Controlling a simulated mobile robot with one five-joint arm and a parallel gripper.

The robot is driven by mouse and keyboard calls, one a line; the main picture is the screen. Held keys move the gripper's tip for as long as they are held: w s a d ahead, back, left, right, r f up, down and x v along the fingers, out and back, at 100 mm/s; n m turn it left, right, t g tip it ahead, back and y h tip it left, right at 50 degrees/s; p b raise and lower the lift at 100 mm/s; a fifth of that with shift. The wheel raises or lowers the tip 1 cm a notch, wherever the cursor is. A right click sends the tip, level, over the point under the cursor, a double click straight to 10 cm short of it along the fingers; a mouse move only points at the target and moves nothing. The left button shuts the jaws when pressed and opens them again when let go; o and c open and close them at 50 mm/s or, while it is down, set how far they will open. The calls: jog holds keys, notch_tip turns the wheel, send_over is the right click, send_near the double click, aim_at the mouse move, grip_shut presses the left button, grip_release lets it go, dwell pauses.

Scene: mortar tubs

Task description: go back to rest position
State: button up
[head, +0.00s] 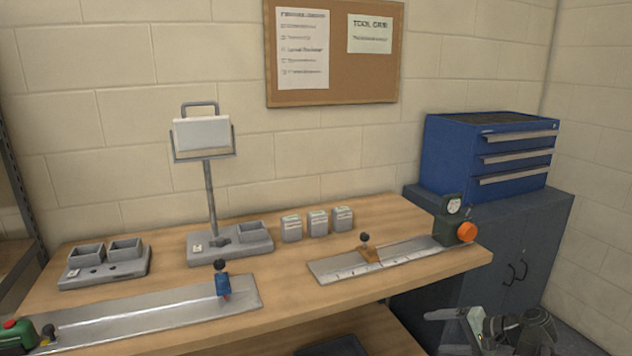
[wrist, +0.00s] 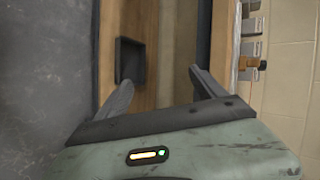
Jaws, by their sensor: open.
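My gripper (wrist: 162,88) is open and empty in the wrist view, its two dark fingers spread apart with nothing between them. In the head view my arm's end shows at the lower right, in front of the blue-grey cabinet (head: 560,225) and beyond the front edge of the workbench (head: 390,285). Two grey tubs (head: 86,254) sit in a grey holder (head: 105,277) at the bench's left. Another grey tub (head: 252,231) sits on the base of the lamp-like stand (head: 208,195). All are well away from my gripper.
Two metal rails lie on the bench, one with a blue slider (head: 222,285), one with an orange knob (head: 467,232). Several small grey boxes (head: 291,229) stand behind. A blue drawer chest (head: 485,155) tops the cabinet. A dark tray (wrist: 131,60) lies on the lower shelf.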

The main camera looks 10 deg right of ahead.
jog(key=s+a+f+n+g+h, duration=0.1)
jog(key=a+f+n+g+h, duration=0.3)
jog(key=a, duration=0.8)
jog(key=s+a+f+n+g+h, duration=0.1)
jog(key=a+f+n+g+h, duration=0.35)
jog(key=a, duration=0.85)
notch_tip(320, 180, up, 12)
jog(key=n+y+p, duration=0.1)
jog(key=p, duration=1.3)
jog(key=shift+r, duration=0.25)
